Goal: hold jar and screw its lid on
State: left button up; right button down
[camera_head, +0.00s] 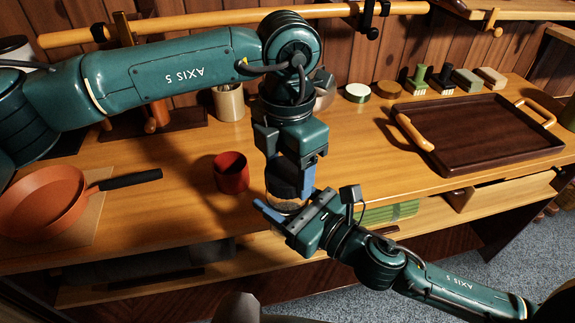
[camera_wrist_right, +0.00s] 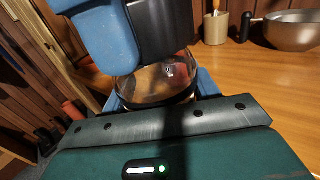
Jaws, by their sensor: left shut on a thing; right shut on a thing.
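The glass jar (camera_head: 284,204) is upright near the table's front edge, with something tan low in it. It also shows in the right wrist view (camera_wrist_right: 155,80) as clear glass. My right gripper (camera_head: 286,212) is shut around the jar's lower part from the front, a blue finger on each side. My left gripper (camera_head: 289,182) points straight down from above and is shut at the jar's top. Its blue pad and dark finger cover the top in the right wrist view. The lid is hidden by these fingers, so I cannot tell how it sits.
A red mug (camera_head: 231,173) stands just left of the jar. An orange pan (camera_head: 42,203) lies at the far left. A tan holder (camera_head: 228,102) and a metal bowl (camera_head: 325,90) stand behind. A dark tray (camera_head: 480,133) is at the right. The table right of the jar is clear.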

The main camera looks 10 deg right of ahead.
pick_arm(q)
jog(key=m, duration=0.6)
jog(key=shift+m, duration=0.4)
jog(key=m, duration=1.5)
jog(key=o, duration=1.1)
jog(key=shift+r, duration=2.2)
